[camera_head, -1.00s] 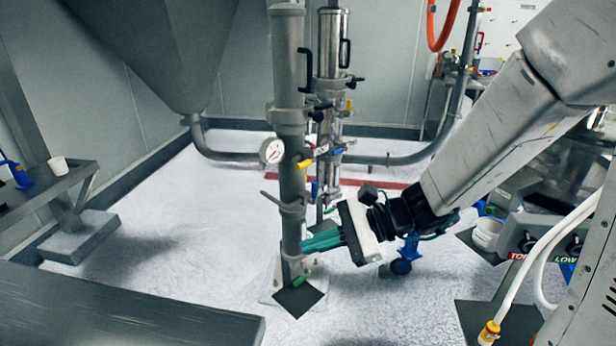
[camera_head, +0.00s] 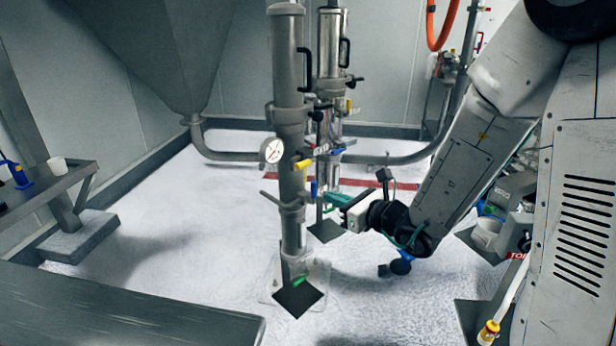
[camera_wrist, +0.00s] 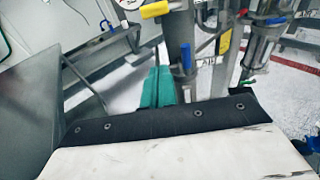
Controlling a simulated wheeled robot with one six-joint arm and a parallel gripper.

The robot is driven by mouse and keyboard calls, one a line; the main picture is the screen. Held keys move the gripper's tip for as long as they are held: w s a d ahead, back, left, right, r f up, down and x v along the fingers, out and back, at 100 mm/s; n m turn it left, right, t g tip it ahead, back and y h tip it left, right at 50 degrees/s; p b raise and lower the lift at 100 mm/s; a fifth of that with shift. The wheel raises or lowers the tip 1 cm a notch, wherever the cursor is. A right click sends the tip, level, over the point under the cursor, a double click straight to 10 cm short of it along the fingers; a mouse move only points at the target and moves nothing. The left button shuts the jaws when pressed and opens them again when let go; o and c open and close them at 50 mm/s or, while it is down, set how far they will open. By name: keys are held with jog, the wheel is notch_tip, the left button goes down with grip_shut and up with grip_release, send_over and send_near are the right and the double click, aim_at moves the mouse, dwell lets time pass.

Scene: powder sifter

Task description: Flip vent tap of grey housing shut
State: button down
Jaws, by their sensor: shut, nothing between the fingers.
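The grey housing (camera_head: 289,80) is the nearer upright column, with a gauge on its left. A yellow tap handle (camera_head: 303,164) sticks out near the gauge's height. A blue tap lever (camera_head: 314,188) hangs down just below it; both also show in the wrist view, the yellow handle (camera_wrist: 155,9) at the top and the blue lever (camera_wrist: 186,58) right of my fingers. A green handle (camera_head: 298,281) is at the base. I cannot read which tap is the vent. My gripper (camera_head: 327,198) is shut and empty, its teal fingers low and right of the blue lever, apparently apart from it.
A shiny steel housing (camera_head: 331,45) stands close behind, with its own yellow handle (camera_head: 349,104) and blue handle (camera_head: 335,152). The gauge (camera_head: 272,151) juts left. A steel bench (camera_head: 130,305) fills the lower left. The floor between is clear.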

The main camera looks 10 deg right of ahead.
aim_at(303, 165)
jog(key=x, duration=1)
jog(key=shift+s+d+r, duration=0.1)
jog(key=shift+s+r, duration=0.1)
jog(key=shift+r, duration=0.75)
jog(key=shift+s+d+r, duration=0.1)
jog(key=shift+s+r, duration=0.05)
jog(key=shift+r, duration=0.85)
